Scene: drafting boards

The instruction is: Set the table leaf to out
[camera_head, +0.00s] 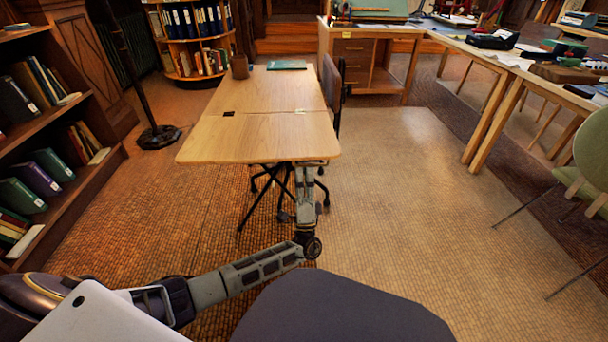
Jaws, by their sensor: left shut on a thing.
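The wooden table (280,90) stands ahead with its leaf (250,138) on the near side. My left arm comes in from the lower left and bends up to the leaf's near edge. My left gripper (312,164) is at that edge, right of its middle, shut on the leaf. Its fingertips are mostly hidden by the edge. My right gripper is out of view.
A dark cup (240,67) and a green book (287,65) sit at the table's far end. A dark chair (333,88) stands against its right side. A bookshelf (50,130) is at the left, a long bench (480,52) at the right. Floor (400,190) right of the table is clear.

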